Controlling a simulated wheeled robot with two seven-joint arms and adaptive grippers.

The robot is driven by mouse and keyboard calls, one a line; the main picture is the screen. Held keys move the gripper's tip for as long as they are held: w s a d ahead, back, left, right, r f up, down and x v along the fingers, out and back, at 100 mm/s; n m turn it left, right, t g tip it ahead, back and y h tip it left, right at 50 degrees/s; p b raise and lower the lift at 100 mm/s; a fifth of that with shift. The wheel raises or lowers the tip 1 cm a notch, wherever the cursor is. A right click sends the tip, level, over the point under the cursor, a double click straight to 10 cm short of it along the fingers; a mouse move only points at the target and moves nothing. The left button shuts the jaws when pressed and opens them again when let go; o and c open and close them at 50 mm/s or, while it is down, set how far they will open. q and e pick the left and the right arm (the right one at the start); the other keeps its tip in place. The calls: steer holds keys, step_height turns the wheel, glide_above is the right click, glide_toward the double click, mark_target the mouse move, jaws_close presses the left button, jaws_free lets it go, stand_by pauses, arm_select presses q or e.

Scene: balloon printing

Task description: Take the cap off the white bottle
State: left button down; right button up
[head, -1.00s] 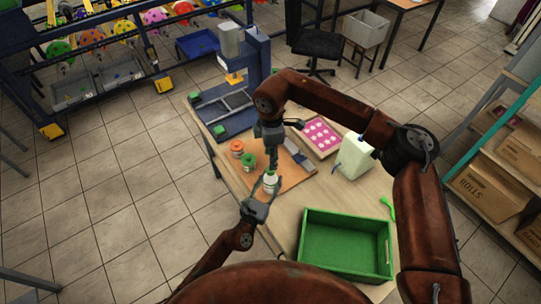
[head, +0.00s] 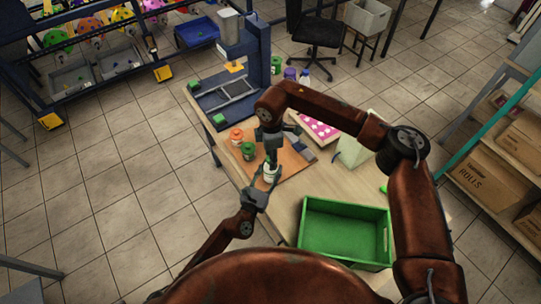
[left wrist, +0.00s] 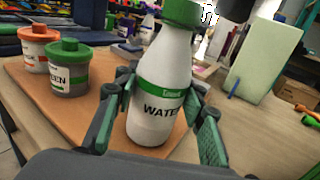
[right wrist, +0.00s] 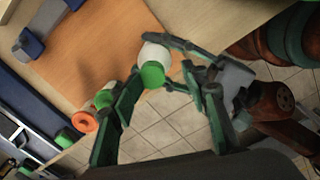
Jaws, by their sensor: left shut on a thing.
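The white bottle (left wrist: 160,92) stands roughly upright, labelled WATER, with its green cap (left wrist: 182,12) on. My left gripper (head: 264,188) is shut around the bottle's body; its fingers flank the bottle in the left wrist view. Whether the bottle's base touches the brown board (head: 292,163) is unclear. My right gripper (head: 272,160) points down just above the bottle. In the right wrist view its fingers (right wrist: 163,82) are spread apart, with the green cap (right wrist: 152,75) between and beyond their tips, not gripped. In the head view the right gripper hides much of the cap.
An orange-lidded jar (head: 236,137) and a green-lidded jar (head: 248,151) stand left of the bottle. A green crate (head: 345,205) lies to the right at the front. A pale container (head: 352,152) stands on the right. A blue press (head: 246,68) is behind.

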arm_select(q)
steer(key=shift+w+r, duration=0.1)
steer(key=shift+r, duration=0.3)
arm_select(e)
steer(key=shift+s+f, duration=0.1)
steer(key=shift+f, duration=0.05)
steer(key=shift+c, duration=0.2)
